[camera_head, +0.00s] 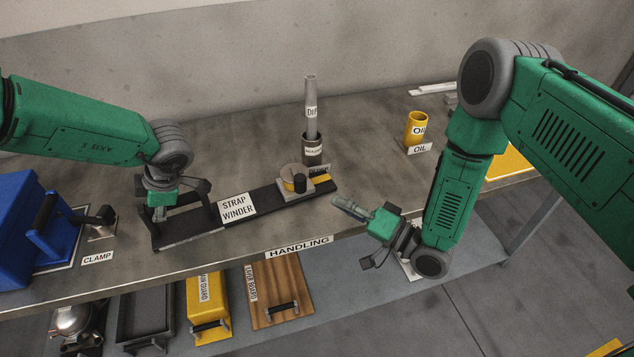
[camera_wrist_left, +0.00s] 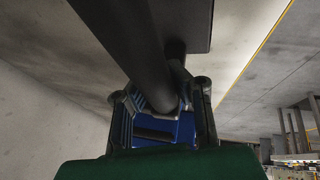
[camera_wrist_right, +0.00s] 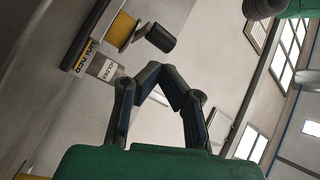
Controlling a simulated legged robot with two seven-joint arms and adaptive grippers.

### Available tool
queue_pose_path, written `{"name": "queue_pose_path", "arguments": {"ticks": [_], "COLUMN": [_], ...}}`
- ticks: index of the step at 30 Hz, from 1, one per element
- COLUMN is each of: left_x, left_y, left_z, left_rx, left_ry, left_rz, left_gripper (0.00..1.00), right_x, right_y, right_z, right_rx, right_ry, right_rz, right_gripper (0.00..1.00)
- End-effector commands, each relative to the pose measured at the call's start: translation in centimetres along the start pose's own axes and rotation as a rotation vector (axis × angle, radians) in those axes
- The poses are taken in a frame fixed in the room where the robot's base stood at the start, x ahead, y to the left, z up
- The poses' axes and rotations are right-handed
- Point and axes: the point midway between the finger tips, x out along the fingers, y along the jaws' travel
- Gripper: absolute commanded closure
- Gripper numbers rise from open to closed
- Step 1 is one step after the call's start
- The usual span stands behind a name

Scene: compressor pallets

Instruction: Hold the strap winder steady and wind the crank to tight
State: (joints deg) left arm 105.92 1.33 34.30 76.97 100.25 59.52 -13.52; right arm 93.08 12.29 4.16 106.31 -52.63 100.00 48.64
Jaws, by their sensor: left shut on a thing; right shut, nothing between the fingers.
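The strap winder is a long black base (camera_head: 262,203) with a STRAP WINDER label, lying along the bench's front. At its right end sits a round tan and yellow drum with a black crank knob (camera_head: 300,183); the knob also shows in the right wrist view (camera_wrist_right: 160,38). My left gripper (camera_head: 165,205) is shut on the black bar handle at the winder's left end. In the left wrist view the dark bar (camera_wrist_left: 130,45) runs between the blue-padded fingers. My right gripper (camera_head: 350,207) is shut and empty, in front of and right of the crank, apart from it.
A dark cup (camera_head: 313,150) with a grey rod stands behind the crank. A yellow oil cup (camera_head: 416,128) is further right. A blue case (camera_head: 25,235) and a clamp (camera_head: 102,222) are at left. A lower shelf holds several items. The bench between crank and oil cup is clear.

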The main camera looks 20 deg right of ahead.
Motion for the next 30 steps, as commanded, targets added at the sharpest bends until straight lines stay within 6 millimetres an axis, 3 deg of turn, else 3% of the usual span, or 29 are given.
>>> {"name": "queue_pose_path", "arguments": {"ticks": [3,9,17,23,30], "left_x": [0.0,-0.1,-0.1,-0.1,-0.1], "left_y": [0.1,0.1,0.0,0.1,0.1], "left_z": [-0.1,-0.1,0.0,-0.1,-0.1], "left_rx": [-0.001,-0.001,-0.001,-0.001,-0.001], "left_ry": [0.001,0.001,0.0,-0.001,-0.001], "left_rz": [0.001,0.002,0.002,0.002,0.002], "left_gripper": [1.0,1.0,1.0,1.0,1.0], "right_x": [-0.6,-2.3,-3.5,-1.6,3.3], "right_y": [1.0,2.3,3.1,3.0,2.6], "right_z": [-3.1,-6.6,-8.4,-7.7,-5.9], "right_rx": [0.145,0.359,0.485,0.494,0.493], "right_ry": [-0.089,-0.246,-0.339,-0.348,-0.346], "right_rz": [-0.046,-0.037,0.011,0.012,0.012], "right_gripper": [1.0,1.0,1.0,1.0,1.0]}}
